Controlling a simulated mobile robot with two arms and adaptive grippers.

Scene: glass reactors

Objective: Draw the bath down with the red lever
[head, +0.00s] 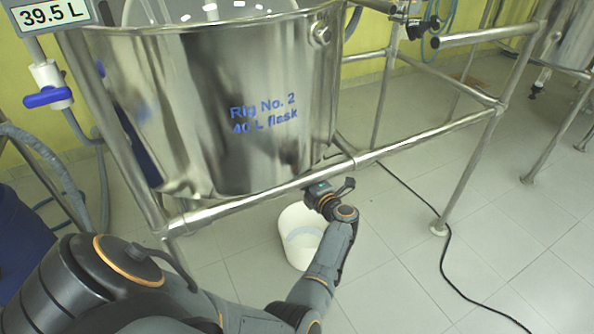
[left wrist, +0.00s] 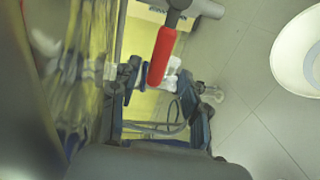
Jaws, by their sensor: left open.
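The red lever (left wrist: 161,55) hangs from a dark stem at the top centre of the left wrist view. It is hidden in the head view. My left gripper (left wrist: 165,88) is open, and the lower end of the lever shows between its fingertips; I cannot tell whether they touch it. In the head view my left gripper (head: 328,193) is at the lower frame rail, under the right part of the steel bath (head: 210,100) marked "Rig No. 2 40 L flask". My right gripper is not in view.
A white bucket (head: 294,218) stands on the floor under the bath and also shows in the left wrist view (left wrist: 285,60). Steel frame rails (head: 420,135) surround the area. A blue-handled valve (head: 47,97) and a "39.5 L" display (head: 52,14) are at left. A black cable (head: 446,240) crosses the floor.

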